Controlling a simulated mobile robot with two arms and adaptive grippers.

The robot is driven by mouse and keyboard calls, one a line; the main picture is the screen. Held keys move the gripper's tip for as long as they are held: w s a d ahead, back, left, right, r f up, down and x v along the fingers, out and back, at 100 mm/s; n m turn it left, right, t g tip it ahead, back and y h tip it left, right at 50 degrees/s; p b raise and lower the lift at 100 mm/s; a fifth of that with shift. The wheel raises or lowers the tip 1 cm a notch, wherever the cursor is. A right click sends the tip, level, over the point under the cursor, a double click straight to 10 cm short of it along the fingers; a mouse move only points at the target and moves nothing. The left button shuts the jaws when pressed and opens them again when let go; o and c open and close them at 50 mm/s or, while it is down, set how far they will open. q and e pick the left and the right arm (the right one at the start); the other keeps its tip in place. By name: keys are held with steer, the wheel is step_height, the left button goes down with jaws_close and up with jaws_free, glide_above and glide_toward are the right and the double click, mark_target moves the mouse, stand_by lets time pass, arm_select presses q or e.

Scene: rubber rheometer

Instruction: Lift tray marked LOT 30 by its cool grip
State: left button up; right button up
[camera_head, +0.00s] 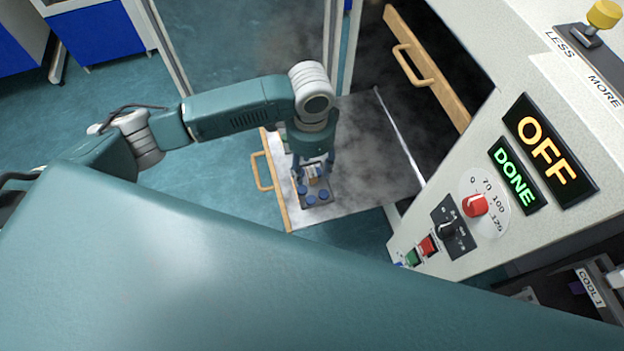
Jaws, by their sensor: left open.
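A small dark tray (326,201) with several blue round pieces lies on the pulled-out metal shelf (375,160). A small tan piece, perhaps its grip (313,171), shows at the tray's far side. My left gripper (314,178) points down right over that side, its open fingers on either side of the tan piece. I cannot tell whether the fingers touch it. Another tray with a green piece (285,142) is mostly hidden behind my left wrist. No lot marking is readable. My right gripper is not in view.
The shelf's front has a wooden handle (262,171). A second wooden handle (412,65) is on the open panel by the dark, smoky chamber. The machine's panel shows OFF (548,148) and DONE (514,174). A rack marked COOL 1 (590,287) stands lower right.

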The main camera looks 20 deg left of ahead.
mark_target(313, 171)
arm_select(q)
steer(key=shift+w+f, duration=0.25)
steer(key=shift+f, duration=0.55)
steer(key=f, duration=0.4)
steer(key=shift+w+f+p, duration=0.2)
steer(key=shift+p, duration=0.2)
steer(key=shift+f, duration=0.2)
steer(key=shift+c, duration=1.3)
steer(key=c, duration=0.4)
jaws_close()
steer(key=shift+r, duration=0.15)
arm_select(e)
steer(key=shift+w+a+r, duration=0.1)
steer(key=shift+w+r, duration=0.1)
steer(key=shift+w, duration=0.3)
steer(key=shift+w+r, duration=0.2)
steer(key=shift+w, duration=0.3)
